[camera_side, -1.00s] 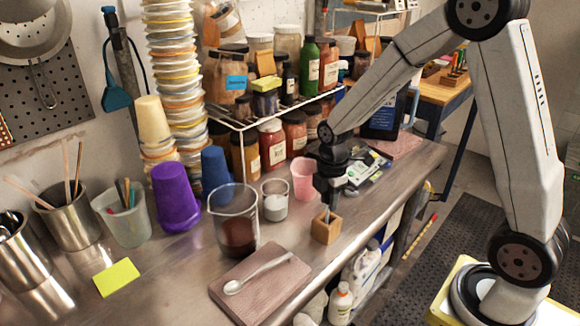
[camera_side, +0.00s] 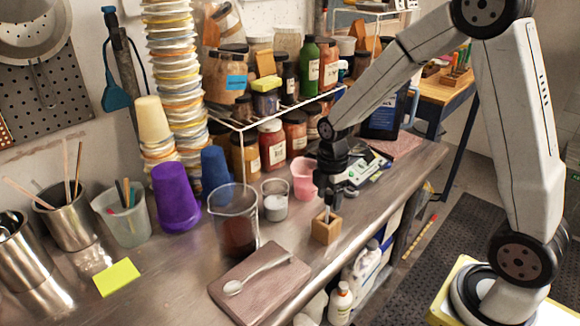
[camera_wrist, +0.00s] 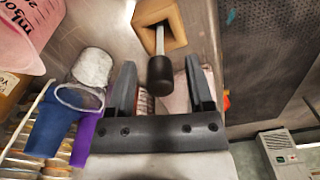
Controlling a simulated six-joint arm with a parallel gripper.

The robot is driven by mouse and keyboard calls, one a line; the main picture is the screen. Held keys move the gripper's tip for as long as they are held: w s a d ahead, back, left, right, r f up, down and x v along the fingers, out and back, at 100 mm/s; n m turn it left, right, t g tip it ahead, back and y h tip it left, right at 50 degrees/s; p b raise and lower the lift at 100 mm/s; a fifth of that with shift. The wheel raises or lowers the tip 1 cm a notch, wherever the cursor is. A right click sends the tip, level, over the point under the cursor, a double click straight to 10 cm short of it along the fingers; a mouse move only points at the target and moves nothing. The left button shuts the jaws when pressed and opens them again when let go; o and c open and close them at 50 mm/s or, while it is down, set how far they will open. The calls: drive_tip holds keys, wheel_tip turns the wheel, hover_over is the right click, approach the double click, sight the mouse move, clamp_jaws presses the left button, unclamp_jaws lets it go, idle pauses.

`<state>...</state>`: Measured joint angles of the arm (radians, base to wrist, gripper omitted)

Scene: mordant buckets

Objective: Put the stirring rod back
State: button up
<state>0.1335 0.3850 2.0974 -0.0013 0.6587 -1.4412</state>
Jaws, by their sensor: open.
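The stirring rod (camera_wrist: 160,42) stands in a small wooden block (camera_wrist: 168,18) with a square hole. Its thin shaft goes into the hole and its black end (camera_wrist: 160,78) points toward my wrist. In the side view the rod's shaft (camera_side: 327,212) shows between my gripper and the wooden block (camera_side: 326,230) near the bench's front edge. My gripper (camera_wrist: 160,68) is open, with one finger on each side of the black end. Gaps show between the fingers and the rod. In the side view my gripper (camera_side: 328,197) is just above the block.
A beaker with dark liquid (camera_side: 236,234), a small white-filled jar (camera_side: 275,207) and a pink cup (camera_side: 304,180) stand left of the block. A spoon (camera_side: 255,275) lies on a wooden board (camera_side: 230,300) in front. A scale (camera_side: 368,165) is behind my gripper.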

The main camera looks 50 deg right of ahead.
wheel_tip(320, 180, up, 11)
drive_tip(key=shift+r, duration=0.1)
idle(0.4)
idle(0.6)
drive_tip(key=s+a+f+m+t, duration=0.2)
drive_tip(key=s+a+f+m, duration=0.3)
drive_tip(key=s+f+m, duration=0.4)
drive_tip(key=shift+s+m+t, duration=0.2)
drive_tip(key=shift+m+t, duration=0.1)
drive_tip(key=shift+m, duration=2.7)
